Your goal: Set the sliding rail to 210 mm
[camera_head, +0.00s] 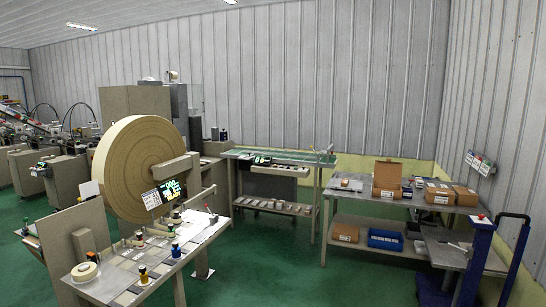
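My gripper is not in view. I cannot make out for sure which part is the sliding rail, and no 210 mm mark can be read at this size. A long bench (290,171) with a green strip along its top stands in the middle, by the back wall. A small dark display (262,160) with light digits is at its front edge. A nearer machine table (128,283) at the lower left carries several small knobs or posts, and a display (171,190) with green and yellow digits stands above it.
A large tan roll (140,168) stands behind the near table. A grey table (352,195) at the right holds cardboard boxes (388,176), with a blue bin (385,239) on its lower shelf. A blue cart (478,262) stands at the lower right. The green floor (285,275) between is clear.

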